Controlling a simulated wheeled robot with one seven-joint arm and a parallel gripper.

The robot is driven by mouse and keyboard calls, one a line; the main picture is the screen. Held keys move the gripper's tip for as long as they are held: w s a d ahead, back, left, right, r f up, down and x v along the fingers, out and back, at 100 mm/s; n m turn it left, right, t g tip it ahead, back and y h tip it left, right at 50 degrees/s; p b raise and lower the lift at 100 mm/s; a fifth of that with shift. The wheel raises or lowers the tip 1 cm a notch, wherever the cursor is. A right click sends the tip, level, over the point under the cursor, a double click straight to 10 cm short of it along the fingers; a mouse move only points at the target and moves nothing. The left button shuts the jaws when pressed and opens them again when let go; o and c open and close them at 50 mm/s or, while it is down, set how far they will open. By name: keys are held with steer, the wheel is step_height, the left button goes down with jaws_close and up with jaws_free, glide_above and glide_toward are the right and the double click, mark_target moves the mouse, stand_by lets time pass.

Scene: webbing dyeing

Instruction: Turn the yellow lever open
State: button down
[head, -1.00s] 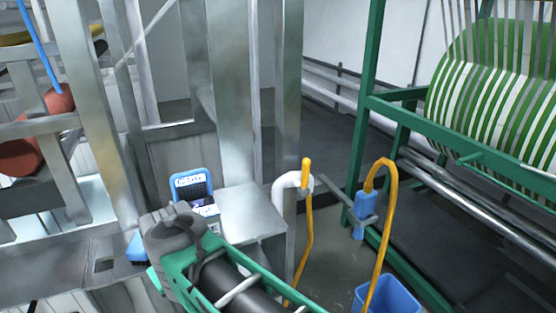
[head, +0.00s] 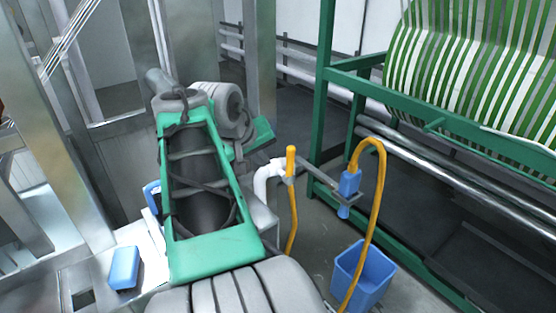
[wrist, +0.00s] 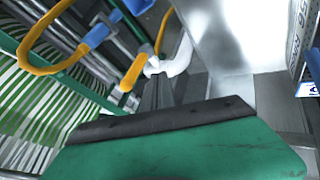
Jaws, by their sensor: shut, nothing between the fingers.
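The yellow lever (head: 291,160) stands upright at the top of a white pipe elbow (head: 268,182), in the middle of the head view. In the wrist view the lever (wrist: 134,74) shows just left of my fingertips, beside the white pipe (wrist: 176,58). My gripper (wrist: 155,80) is shut and empty, its dark fingers pointing toward the pipe and lever. In the head view my green gripper body (head: 254,138) is just left of the lever, with the fingers hard to make out. I cannot tell whether they touch the lever.
A yellow hose (head: 379,210) loops from a blue nozzle (head: 349,183) on a grey bracket, above a blue bucket (head: 362,272). A green frame (head: 325,100) holds a roll of green-and-white webbing (head: 470,75) at right. Metal posts stand left. A blue brush-like block (head: 124,267) lies lower left.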

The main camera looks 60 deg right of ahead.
mark_target(290, 163)
steer(key=shift+s+d+f+p, duration=0.15)
steer(key=shift+s+d+f, duration=0.25)
steer(key=shift+d, duration=0.35)
steer(key=shift+s+d+f+p, duration=0.15)
steer(key=shift+s+d+f, duration=0.2)
steer(key=shift+d, duration=0.4)
steer(key=shift+s+d+f+p, duration=0.15)
steer(key=shift+s+d+f, duration=0.25)
steer(key=shift+d, duration=0.35)
steer(key=shift+s+d+r, duration=0.1)
steer(key=shift+r, duration=0.1)
